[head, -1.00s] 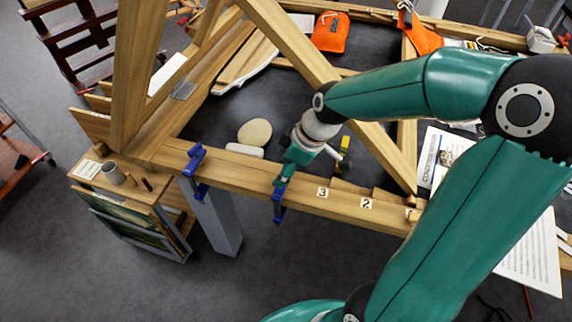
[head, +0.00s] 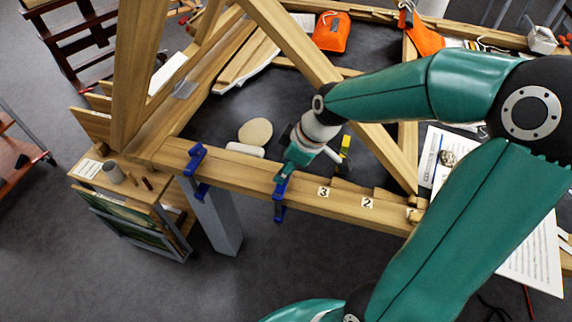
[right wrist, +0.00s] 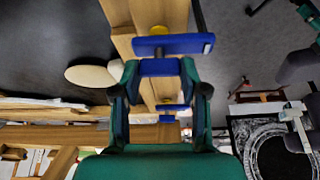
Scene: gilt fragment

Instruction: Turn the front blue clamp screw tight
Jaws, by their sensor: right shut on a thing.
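Two blue clamps sit on the front wooden beam (head: 240,180). One clamp (head: 195,162) is at the left; the other clamp (head: 279,213) is further right, its top hidden by my right gripper (head: 282,178). In the right wrist view my right gripper (right wrist: 159,72) is shut on a blue piece of the clamp, the clamp screw (right wrist: 160,67), with one finger on each side. A blue clamp bar (right wrist: 174,45) shows just beyond it, and another blue clamp part (right wrist: 172,107) shows further along the beam. My left gripper is not in view.
A slanted wooden post (head: 290,40) rises behind my right forearm. A pale round disc (head: 255,132) and a white block (head: 245,149) lie behind the beam. Number tags (head: 367,203) mark the beam to the right. A small cabinet (head: 115,185) stands at the left.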

